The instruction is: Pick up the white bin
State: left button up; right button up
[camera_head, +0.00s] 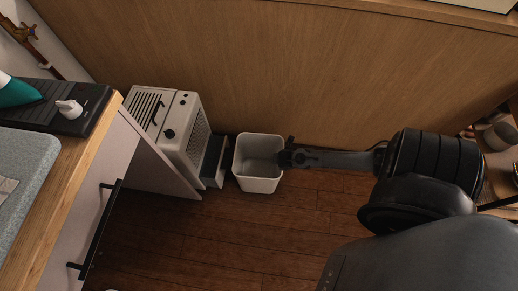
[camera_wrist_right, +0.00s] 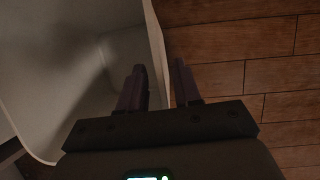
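The white bin (camera_head: 258,184) stands upright on the wooden floor, close to the wood-panelled wall, in the head view. My right gripper (camera_head: 286,155) is at the bin's right rim. In the right wrist view, the bin (camera_wrist_right: 50,60) fills the left side, and its wall runs between the two fingers of my right gripper (camera_wrist_right: 160,75). One finger is inside the bin and the other outside, with gaps to the wall, so the gripper is open around the rim. The bin looks empty where I can see into it. My left gripper is in neither view.
A white oven-like appliance (camera_head: 172,122) and a dark open box or drawer (camera_head: 213,160) stand just left of the bin. A wooden counter (camera_head: 75,165) with a handled cabinet is further left. Shelf items (camera_head: 500,136) are at the right edge. The floor (camera_head: 225,235) in front is clear.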

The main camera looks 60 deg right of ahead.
jog(key=b+x, duration=0.1)
jog(key=x, duration=0.1)
jog(key=shift+d+f, duration=0.1)
jog(key=shift+f, duration=0.25)
jog(key=shift+w+f+b, duration=0.1)
jog(key=shift+f+b, duration=0.15)
jog(key=shift+b, duration=0.2)
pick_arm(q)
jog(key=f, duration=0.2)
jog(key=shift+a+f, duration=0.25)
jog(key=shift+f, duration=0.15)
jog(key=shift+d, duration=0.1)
pick_arm(e)
jog(key=shift+d, duration=0.15)
grip_shut()
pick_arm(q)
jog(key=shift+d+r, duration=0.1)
